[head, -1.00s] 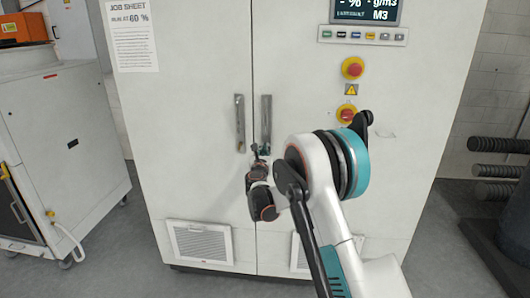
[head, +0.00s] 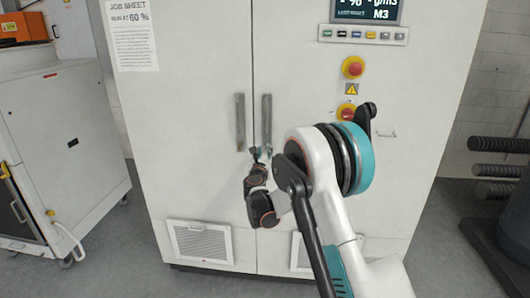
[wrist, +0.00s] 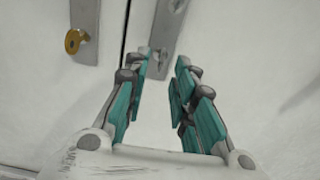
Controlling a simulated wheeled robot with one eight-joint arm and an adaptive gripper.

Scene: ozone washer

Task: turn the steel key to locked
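My gripper (head: 259,154) is just below the lower ends of the two door handles in the head view. The fingertips are near the lower end of the right handle plate (wrist: 166,32). A brass-coloured key or lock piece (wrist: 75,41) sits at the lower end of the left handle plate (wrist: 86,15).
The white cabinet (head: 200,60) has left (head: 240,122) and right (head: 267,122) handles beside its door seam. Red stop buttons (head: 352,67) and a display (head: 366,9) are at upper right. A white cart (head: 60,150) stands left, a dark rack (head: 500,170) right.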

